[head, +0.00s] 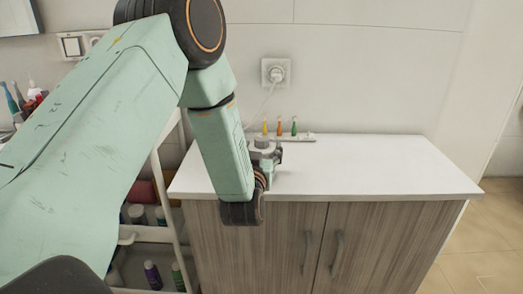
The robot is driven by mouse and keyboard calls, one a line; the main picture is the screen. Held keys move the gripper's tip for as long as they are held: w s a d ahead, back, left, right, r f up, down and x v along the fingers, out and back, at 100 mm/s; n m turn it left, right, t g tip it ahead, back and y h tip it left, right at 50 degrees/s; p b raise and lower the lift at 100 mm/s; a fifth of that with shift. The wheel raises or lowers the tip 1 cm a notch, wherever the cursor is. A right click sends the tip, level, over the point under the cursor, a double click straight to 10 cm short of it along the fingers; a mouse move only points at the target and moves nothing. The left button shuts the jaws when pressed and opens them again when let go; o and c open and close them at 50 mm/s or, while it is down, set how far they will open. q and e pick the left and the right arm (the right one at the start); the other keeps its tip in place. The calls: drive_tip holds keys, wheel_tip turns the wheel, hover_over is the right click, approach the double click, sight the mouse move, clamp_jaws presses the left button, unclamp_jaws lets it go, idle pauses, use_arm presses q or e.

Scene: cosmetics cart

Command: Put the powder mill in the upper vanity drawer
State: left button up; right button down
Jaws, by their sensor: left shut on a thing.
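My left arm comes in from the left and reaches over the white cabinet top. My left gripper (272,158) is at the back left of that top, partly hidden behind my own wrist link. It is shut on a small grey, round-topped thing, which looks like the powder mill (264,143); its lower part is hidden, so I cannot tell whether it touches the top. No vanity drawer can be made out in this view. My right gripper is not in view.
The cabinet top (380,170) is clear to the right. Small coloured brushes (279,127) stand in a white holder at the wall, close behind the gripper. A plugged socket (275,71) is above. A white cart (155,234) with bottles stands left. The cabinet has wooden doors (365,245).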

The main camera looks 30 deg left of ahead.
use_arm(q)
drive_tip(key=shift+s, duration=0.2)
drive_tip(key=o, duration=1.2)
drive_tip(key=shift+c, duration=0.2)
drive_tip(key=o, duration=0.3)
drive_tip(key=shift+w+f, duration=0.15)
drive_tip(key=shift+o, duration=0.5)
